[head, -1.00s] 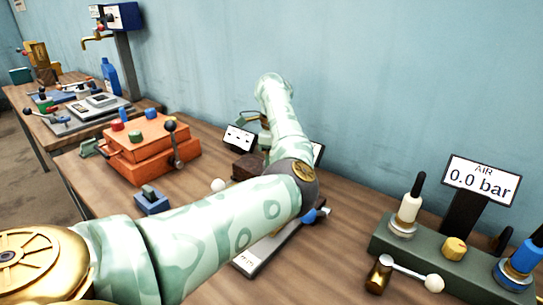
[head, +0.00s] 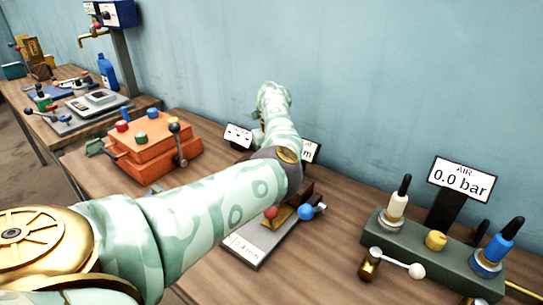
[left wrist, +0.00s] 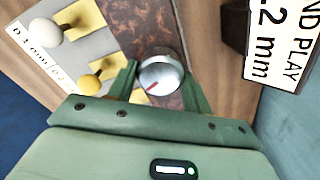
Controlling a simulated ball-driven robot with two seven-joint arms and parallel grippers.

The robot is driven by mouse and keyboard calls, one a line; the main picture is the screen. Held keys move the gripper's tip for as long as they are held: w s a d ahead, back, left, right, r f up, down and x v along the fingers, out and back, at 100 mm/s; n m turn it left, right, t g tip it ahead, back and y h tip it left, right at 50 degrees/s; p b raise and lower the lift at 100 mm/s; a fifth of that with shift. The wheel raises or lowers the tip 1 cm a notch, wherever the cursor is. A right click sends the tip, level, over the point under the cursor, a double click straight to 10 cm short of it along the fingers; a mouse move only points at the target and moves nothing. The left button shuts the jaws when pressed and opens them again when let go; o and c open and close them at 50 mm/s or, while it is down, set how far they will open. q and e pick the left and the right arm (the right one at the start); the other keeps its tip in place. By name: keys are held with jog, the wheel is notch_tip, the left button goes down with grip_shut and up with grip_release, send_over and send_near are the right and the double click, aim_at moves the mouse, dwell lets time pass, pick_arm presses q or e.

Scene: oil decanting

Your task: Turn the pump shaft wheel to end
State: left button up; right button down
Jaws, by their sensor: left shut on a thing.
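The pump shaft wheel (left wrist: 161,72) is a silver round knob with a red mark on its face, on a rusty brown block (left wrist: 142,28) in the left wrist view. My left gripper (left wrist: 160,82) has its green fingers on either side of the wheel and is shut on it. The red mark points to the lower left in that view. In the head view my own arm hides the wheel and the gripper. The sign beside it (left wrist: 283,45) reads "ND PLAY" and ".2 mm", partly cut off. My right gripper is not in view.
A grey plate (head: 250,243) with red (head: 271,212) and blue (head: 306,212) knobs lies below my arm. An orange box (head: 150,142) with a lever stands left. A green air manifold (head: 425,256) stands right, its sign (head: 461,181) reading 0.0 bar. Bare tabletop lies between.

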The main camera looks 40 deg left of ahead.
pick_arm(q)
jog(key=m+p, duration=0.1)
jog(key=m, duration=0.1)
jog(key=m+p, duration=0.1)
jog(key=m, duration=0.1)
jog(key=m+p, duration=0.1)
jog(key=m, duration=0.1)
jog(key=shift+a+r+p, duration=0.1)
jog(key=shift+r+p, duration=0.2)
jog(key=shift+p, duration=0.1)
jog(key=m+p, duration=0.2)
jog(key=m, duration=0.2)
jog(key=m+p, duration=0.1)
jog(key=m, duration=0.1)
jog(key=shift+f+m, duration=0.1)
jog(key=shift+m, duration=0.3)
jog(key=m+p, duration=0.1)
jog(key=m, duration=0.3)
jog(key=shift+a+m, duration=0.1)
jog(key=shift+m, duration=0.2)
jog(key=m, duration=0.5)
jog(key=shift+f, duration=0.1)
jog(key=shift+m, duration=0.3)
jog(key=o, duration=1)
